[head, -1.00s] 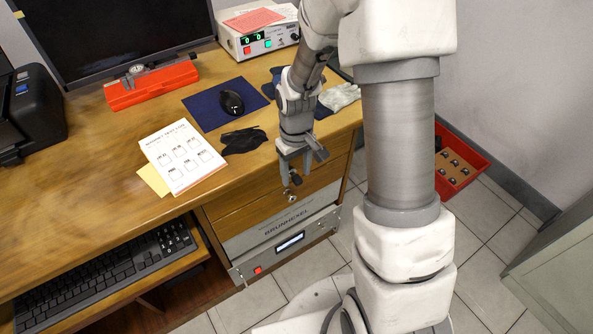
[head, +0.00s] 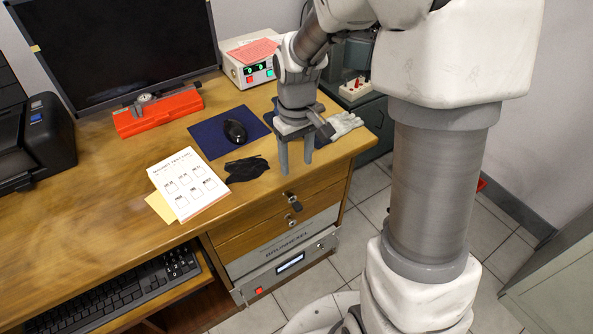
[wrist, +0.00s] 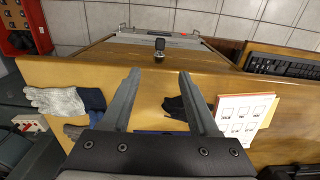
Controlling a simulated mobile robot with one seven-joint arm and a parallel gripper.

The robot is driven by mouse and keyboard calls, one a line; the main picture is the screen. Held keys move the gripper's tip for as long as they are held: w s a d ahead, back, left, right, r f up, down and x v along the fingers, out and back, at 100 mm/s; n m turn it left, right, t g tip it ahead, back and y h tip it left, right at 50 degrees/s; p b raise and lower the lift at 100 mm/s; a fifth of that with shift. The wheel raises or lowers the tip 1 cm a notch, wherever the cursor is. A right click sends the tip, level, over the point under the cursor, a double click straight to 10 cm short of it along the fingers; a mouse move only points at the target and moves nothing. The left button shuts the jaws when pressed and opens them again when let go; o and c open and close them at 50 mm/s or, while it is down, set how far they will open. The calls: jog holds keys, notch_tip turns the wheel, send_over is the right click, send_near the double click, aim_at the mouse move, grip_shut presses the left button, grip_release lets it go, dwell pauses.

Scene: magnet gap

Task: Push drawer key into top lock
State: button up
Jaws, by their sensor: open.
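The drawer key (head: 296,206) shows as a small dark and metallic piece at the front of the top drawer (head: 254,212), at its lock (head: 289,195). How deep it sits cannot be told. In the wrist view the key (wrist: 159,46) stands out from the drawer front, beyond and between my fingertips. My gripper (head: 296,172) is open and empty, pointing down over the desk's front edge, above and apart from the key. In the wrist view my gripper (wrist: 159,73) shows both fingers spread with nothing between them.
On the desk (head: 110,215) lie a black cloth (head: 246,168), a printed sheet (head: 188,184), a mouse (head: 235,131) on a blue mat, and a pale glove (head: 342,124). A lower drawer (head: 265,232) and a grey device (head: 285,265) are below.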

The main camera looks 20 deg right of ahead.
notch_tip(320, 180, up, 3)
jog(key=shift+f, duration=0.1)
dwell(0.6)
jog(key=s+d+r+m+t, duration=0.1)
jog(key=s+r+m+t, duration=0.4)
jog(key=s+r, duration=1.05)
notch_tip(320, 180, up, 13)
jog(key=s+n+p, duration=0.1)
jog(key=p, duration=1.3)
jog(key=shift+s+t, duration=0.15)
jog(key=shift+t, duration=0.15)
jog(key=shift+a+n, duration=0.15)
jog(key=shift+n, duration=0.15)
